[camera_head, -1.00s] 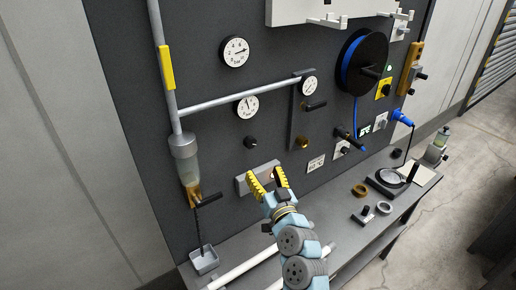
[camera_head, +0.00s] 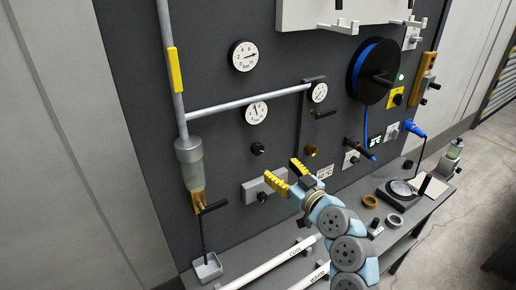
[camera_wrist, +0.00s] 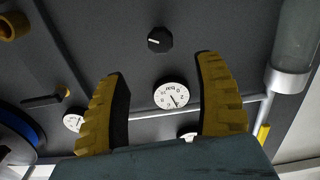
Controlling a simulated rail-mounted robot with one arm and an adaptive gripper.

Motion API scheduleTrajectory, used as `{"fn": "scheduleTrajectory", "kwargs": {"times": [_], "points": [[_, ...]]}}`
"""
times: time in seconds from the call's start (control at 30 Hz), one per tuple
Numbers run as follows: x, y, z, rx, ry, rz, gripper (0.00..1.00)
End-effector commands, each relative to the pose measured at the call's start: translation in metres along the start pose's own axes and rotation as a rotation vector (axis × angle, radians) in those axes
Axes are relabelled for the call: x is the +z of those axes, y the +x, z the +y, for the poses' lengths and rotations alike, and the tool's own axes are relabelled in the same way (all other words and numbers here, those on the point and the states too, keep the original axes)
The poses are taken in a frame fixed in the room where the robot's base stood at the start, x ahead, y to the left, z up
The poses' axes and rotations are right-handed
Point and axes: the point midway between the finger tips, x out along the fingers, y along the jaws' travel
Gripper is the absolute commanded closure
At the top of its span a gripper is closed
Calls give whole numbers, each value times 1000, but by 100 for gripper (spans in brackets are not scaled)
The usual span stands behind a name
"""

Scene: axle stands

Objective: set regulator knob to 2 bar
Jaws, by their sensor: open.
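A black knob (camera_head: 258,148) sits on the dark panel below a round white gauge (camera_head: 256,112); no label names it as the regulator. In the wrist view this knob (camera_wrist: 160,39) has a pale mark pointing left, and the gauge (camera_wrist: 171,95) shows a dark needle, its reading too small to tell. My gripper (camera_head: 284,172) has yellow ridged fingers, open and empty, below and right of the knob in the head view. In the wrist view the knob lies beyond and between the fingertips (camera_wrist: 160,66), apart from them.
A brass knob (camera_head: 312,150) is right of my gripper. A grey plate (camera_head: 252,190) with another black knob (camera_head: 262,197) is below left. A grey pipe (camera_head: 225,105) crosses the panel. A second gauge (camera_head: 243,56) is higher up. White tubes (camera_head: 270,264) lie on the bench.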

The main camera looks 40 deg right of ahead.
Motion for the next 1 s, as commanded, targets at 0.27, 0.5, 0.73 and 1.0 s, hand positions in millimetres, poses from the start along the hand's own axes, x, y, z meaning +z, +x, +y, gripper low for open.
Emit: {"fn": "scheduleTrajectory", "kwargs": {"times": [0.27, 0.5, 0.73, 1.0], "points": [[0, 41, -1, -3, 1, -2, 31], [0, 70, 0, -1, 3, -2, 31], [-1, 96, 0, 0, 1, 0, 31], [1, 116, 0, 0, 3, 0, 31]]}}
